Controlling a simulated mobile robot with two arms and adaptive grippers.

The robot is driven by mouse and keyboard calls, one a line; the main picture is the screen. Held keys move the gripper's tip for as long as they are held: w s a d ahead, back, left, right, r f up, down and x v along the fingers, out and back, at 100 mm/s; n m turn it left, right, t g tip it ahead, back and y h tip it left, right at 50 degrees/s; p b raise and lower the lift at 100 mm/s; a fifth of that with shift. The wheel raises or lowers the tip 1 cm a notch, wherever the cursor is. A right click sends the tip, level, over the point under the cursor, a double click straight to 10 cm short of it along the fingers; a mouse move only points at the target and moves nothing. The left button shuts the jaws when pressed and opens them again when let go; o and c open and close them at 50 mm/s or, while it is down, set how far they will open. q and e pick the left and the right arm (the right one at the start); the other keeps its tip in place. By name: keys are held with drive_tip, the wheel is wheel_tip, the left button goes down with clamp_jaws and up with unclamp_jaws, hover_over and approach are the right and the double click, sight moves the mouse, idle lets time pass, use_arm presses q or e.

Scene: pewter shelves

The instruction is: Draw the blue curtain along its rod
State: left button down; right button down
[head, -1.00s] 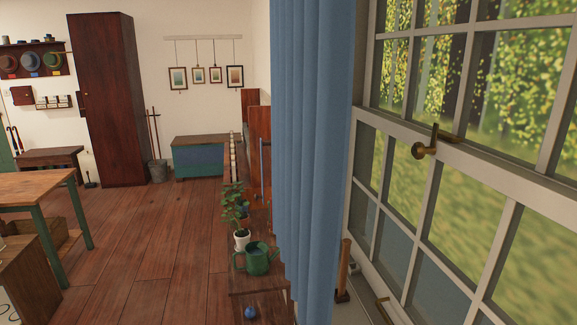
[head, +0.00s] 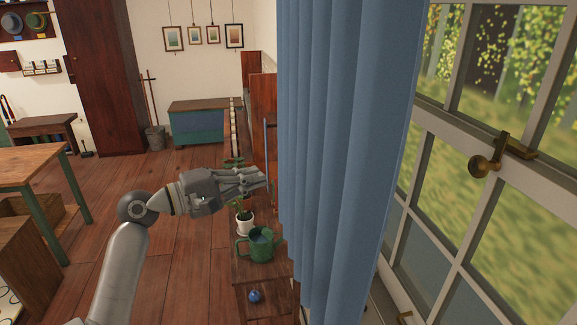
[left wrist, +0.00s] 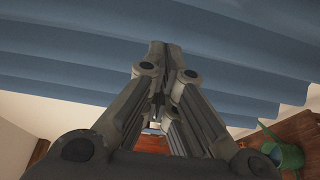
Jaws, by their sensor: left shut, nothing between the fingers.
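The blue curtain (head: 335,140) hangs in long vertical folds in the middle of the head view, beside the window. Its rod is out of view above. My left gripper (head: 262,178) points right toward the curtain's left edge, with its fingers closed and empty. In the left wrist view the curtain (left wrist: 70,65) fills the upper part, in front of the fingertips (left wrist: 166,48). Whether the fingertips touch the cloth I cannot tell. My right gripper is in neither view.
The paned window (head: 480,190) with a brass latch (head: 490,162) is at the right. Below my gripper a low wooden bench (head: 262,272) bears a green watering can (head: 261,246), a white-potted plant (head: 245,222) and a blue ball (head: 255,296). Open wooden floor (head: 195,270) lies left.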

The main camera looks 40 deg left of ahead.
sight(306, 160)
use_arm(q)
drive_tip(key=p+x, duration=0.1)
drive_tip(key=x, duration=0.2)
drive_tip(key=p+x, duration=0.2)
drive_tip(key=x, duration=0.1)
drive_tip(key=p+x, duration=0.1)
drive_tip(key=x, duration=0.3)
drive_tip(key=shift+d+r, duration=0.35)
drive_tip(key=shift+r, duration=0.05)
drive_tip(key=s+d+p, duration=0.1)
drive_tip(key=s+d, duration=0.1)
drive_tip(key=s, duration=0.1)
drive_tip(key=shift+d+f+p, duration=0.2)
drive_tip(key=shift+d+p, duration=0.15)
drive_tip(key=shift+w, duration=0.15)
